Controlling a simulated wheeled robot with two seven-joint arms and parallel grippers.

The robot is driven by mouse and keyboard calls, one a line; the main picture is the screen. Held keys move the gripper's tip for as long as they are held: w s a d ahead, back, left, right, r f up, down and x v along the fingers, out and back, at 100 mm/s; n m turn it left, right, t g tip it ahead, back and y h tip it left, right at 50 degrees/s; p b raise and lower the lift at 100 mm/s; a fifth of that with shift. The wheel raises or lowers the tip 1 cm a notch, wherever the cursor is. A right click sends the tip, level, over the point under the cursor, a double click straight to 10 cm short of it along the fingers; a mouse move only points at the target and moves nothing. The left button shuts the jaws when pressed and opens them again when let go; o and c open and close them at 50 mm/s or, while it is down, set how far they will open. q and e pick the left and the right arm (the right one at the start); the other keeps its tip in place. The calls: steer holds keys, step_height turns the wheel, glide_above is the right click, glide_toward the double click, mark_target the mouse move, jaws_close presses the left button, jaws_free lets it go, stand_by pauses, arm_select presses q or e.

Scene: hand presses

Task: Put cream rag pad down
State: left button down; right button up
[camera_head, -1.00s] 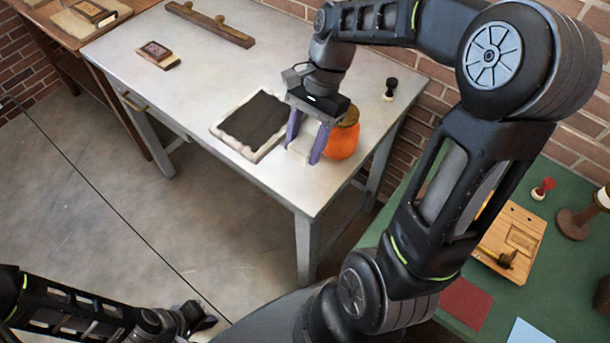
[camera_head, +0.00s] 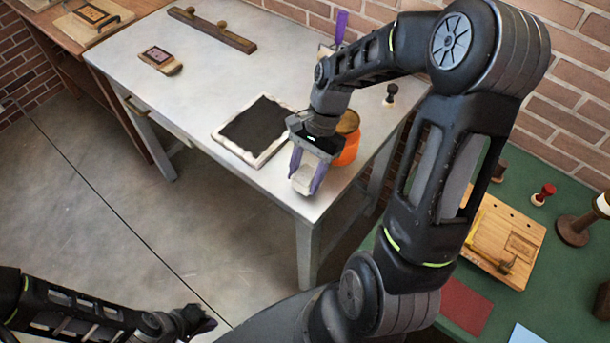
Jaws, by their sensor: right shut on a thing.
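The cream rag pad (camera_head: 303,184) is between the purple fingers of my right gripper (camera_head: 306,180), near the front right corner of the grey metal table (camera_head: 215,70). The gripper points down and is shut on the pad. I cannot tell whether the pad's underside touches the tabletop. The fingers hide part of the pad. My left gripper (camera_head: 203,321) is low at the bottom left, over the floor, away from the table. It is small and dark, so its opening does not show.
A dark slab in a pale frame (camera_head: 230,142) lies left of the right gripper. An orange jar (camera_head: 350,148) stands close behind it, partly hidden. A black-handled stamp (camera_head: 391,92), a small block (camera_head: 160,60) and a wooden bar (camera_head: 212,29) are farther back. The table's left middle is clear.

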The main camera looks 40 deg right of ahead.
steer(key=shift+f, duration=0.45)
steer(key=shift+f, duration=0.1)
steer(key=o, duration=1.2)
steer(key=b+v, duration=0.1)
steer(key=v, duration=1.1)
